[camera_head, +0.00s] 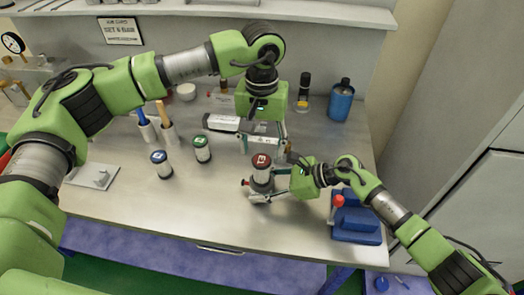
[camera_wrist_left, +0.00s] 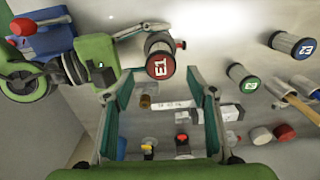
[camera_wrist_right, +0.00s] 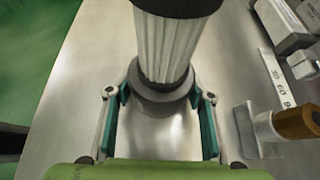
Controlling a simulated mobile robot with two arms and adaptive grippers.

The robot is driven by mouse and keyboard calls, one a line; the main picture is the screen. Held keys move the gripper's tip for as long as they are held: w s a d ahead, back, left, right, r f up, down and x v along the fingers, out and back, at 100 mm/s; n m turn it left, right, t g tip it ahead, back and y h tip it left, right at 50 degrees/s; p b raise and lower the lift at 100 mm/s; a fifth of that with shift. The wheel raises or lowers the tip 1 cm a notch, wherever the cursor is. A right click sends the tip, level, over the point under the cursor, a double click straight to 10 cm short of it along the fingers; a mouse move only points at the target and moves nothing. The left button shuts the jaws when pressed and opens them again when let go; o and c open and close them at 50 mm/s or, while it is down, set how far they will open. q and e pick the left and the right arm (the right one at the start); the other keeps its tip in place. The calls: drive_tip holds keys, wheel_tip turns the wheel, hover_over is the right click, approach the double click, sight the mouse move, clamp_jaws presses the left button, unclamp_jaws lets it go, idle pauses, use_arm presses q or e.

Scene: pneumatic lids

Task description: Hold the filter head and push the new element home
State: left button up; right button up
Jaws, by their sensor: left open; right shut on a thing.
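The new element (camera_head: 262,165) has a red cap marked E1 and white pleated sides. It stands upright in the grey filter head (camera_head: 262,187) near the middle of the bench; it also shows in the left wrist view (camera_wrist_left: 160,62) and right wrist view (camera_wrist_right: 165,45). I cannot tell how deep it sits. My right gripper (camera_head: 272,186) is shut on the filter head, with a finger on each side of its grey body (camera_wrist_right: 163,100). My left gripper (camera_head: 264,146) is open and empty, pointing down just behind the element, its fingers apart (camera_wrist_left: 175,88).
A blue-capped element (camera_head: 161,164) and a green-capped element (camera_head: 202,150) stand to the left. A white labelled block (camera_head: 222,123) lies behind. A blue vise (camera_head: 357,222) stands at right, a blue can (camera_head: 340,101) at the back.

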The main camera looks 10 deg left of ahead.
use_arm(q)
drive_tip(key=shift+r, duration=0.35)
use_arm(e)
drive_tip(key=shift+s+d+f, duration=0.15)
drive_tip(key=shift+s+f, duration=0.1)
drive_tip(key=shift+f, duration=0.25)
use_arm(q)
drive_tip(key=shift+r, duration=0.1)
wheel_tip(320, 180, up, 12)
use_arm(e)
drive_tip(key=o, duration=1.2)
drive_tip(key=shift+w+r, duration=0.15)
drive_tip(key=shift+r, duration=0.05)
drive_tip(key=shift+w+r, duration=0.1)
